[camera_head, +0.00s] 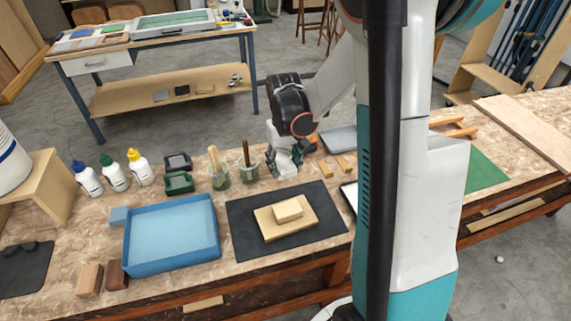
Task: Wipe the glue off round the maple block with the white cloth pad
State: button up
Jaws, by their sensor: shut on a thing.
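The pale maple block (288,211) lies flat on a larger light wooden board (270,229), which rests on a dark mat (245,248). My gripper (284,169) is behind the mat, beyond the block and clear of it. It is shut on a small pale thing that looks like the white cloth pad, mostly hidden by the fingers. Glue around the block is too small to make out.
A blue tray (128,243) stands left of the mat. Cups with sticks, the nearer one (248,171) close by my gripper, stand left of it. Glue bottles (114,174) are farther left. My own column hides part of the bench to the right.

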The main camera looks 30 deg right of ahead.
jog(key=f+b, duration=0.2)
jog(key=f, duration=0.1)
jog(key=s+f+b, duration=0.1)
jog(key=f+b, duration=0.1)
jog(key=f, duration=0.1)
jog(key=s+f+b, duration=0.1)
jog(key=f+b, duration=0.1)
jog(key=f, duration=0.1)
jog(key=shift+a, duration=0.2)
jog(key=a, duration=0.2)
jog(key=w+a, duration=0.1)
jog(key=a, duration=0.2)
jog(key=d, duration=0.3)
jog(key=shift+s+b, duration=0.3)
jog(key=shift+s+d, duration=0.2)
jog(key=shift+d, duration=0.8)
jog(key=shift+f+b, duration=0.3)
jog(key=shift+a, duration=0.1)
jog(key=shift+w+a+r, duration=0.1)
jog(key=shift+w+a, duration=0.05)
jog(key=shift+a, duration=0.6)
